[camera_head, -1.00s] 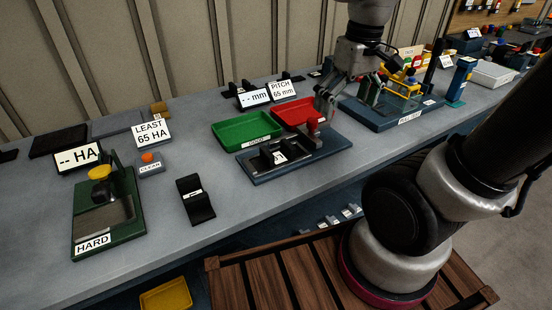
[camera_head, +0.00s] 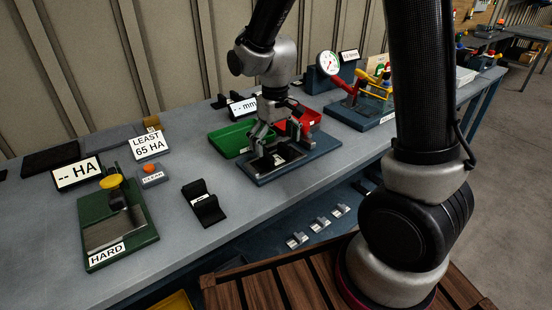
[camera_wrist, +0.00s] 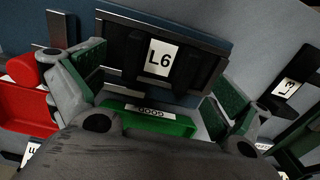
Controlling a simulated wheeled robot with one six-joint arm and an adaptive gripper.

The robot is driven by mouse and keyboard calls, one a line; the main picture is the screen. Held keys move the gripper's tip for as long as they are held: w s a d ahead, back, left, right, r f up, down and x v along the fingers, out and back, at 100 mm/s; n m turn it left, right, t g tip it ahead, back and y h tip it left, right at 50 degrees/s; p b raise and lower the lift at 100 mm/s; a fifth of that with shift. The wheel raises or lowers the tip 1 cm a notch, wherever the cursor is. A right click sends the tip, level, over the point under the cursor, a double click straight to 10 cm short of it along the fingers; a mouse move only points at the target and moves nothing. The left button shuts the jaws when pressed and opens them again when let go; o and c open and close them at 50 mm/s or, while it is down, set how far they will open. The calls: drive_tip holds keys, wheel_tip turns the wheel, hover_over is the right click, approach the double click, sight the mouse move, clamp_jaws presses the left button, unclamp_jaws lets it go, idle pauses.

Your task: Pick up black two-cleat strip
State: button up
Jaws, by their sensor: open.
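A black strip (camera_wrist: 190,72) with raised cleats and a white L6 label lies on the blue fixture plate (camera_wrist: 215,18) in the wrist view. It also shows in the head view (camera_head: 289,154), partly hidden by my gripper. My gripper (camera_head: 266,150) points down above this strip. In the wrist view its green-padded fingers (camera_wrist: 155,92) are apart, one near each end of the strip, with nothing held. I cannot tell whether the fingers touch it. Another black strip (camera_head: 204,203) with two raised cleats lies on the open bench to the left.
A green tray (camera_head: 231,138) and a red tray (camera_head: 309,116) stand behind the fixture. A hardness tester with a green base (camera_head: 140,236) stands at left. A gauge press (camera_head: 340,75) stands at right. The bench between tester and fixture is mostly clear.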

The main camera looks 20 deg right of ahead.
wheel_tip(320, 180, down, 3)
drive_tip(key=shift+r, duration=0.1)
drive_tip(key=c, duration=1.3)
drive_tip(key=shift+o, duration=0.2)
wheel_tip(320, 180, up, 10)
drive_tip(key=shift+d, duration=0.1)
